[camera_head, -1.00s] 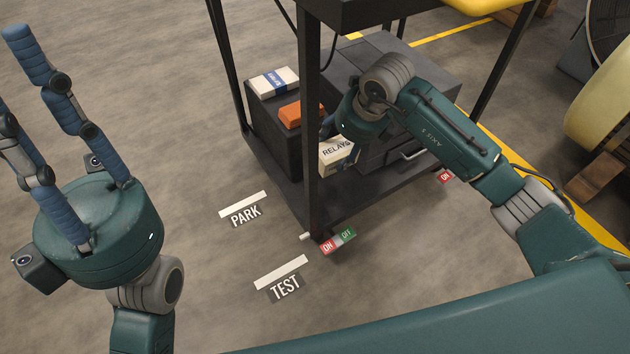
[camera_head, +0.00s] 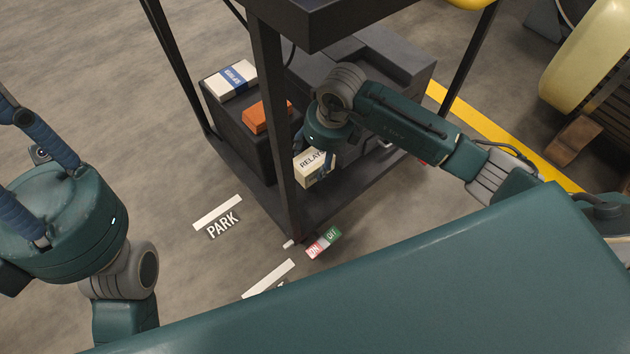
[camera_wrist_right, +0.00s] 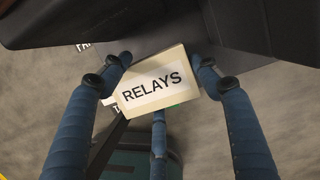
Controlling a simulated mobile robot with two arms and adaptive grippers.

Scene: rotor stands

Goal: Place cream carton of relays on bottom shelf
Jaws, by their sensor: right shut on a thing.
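The cream carton of relays (camera_head: 316,168) has a white label reading RELAYS. My right gripper (camera_head: 312,150) is shut on it, partly hiding it in the head view. In the right wrist view the carton (camera_wrist_right: 152,88) sits between the blue fingers of the right gripper (camera_wrist_right: 160,75). The carton is low over the front of the cart's dark bottom shelf (camera_head: 335,203); I cannot tell whether it touches the shelf. My left gripper (camera_head: 45,205) is at the left edge, away from the cart, with its fingers spread and their tips out of frame.
A dark box (camera_head: 262,138) on the shelf bears a white and blue carton (camera_head: 231,80) and an orange box (camera_head: 266,116). A larger dark case (camera_head: 390,70) fills the shelf's rear right. A cart post (camera_head: 272,110) stands just left of the held carton.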

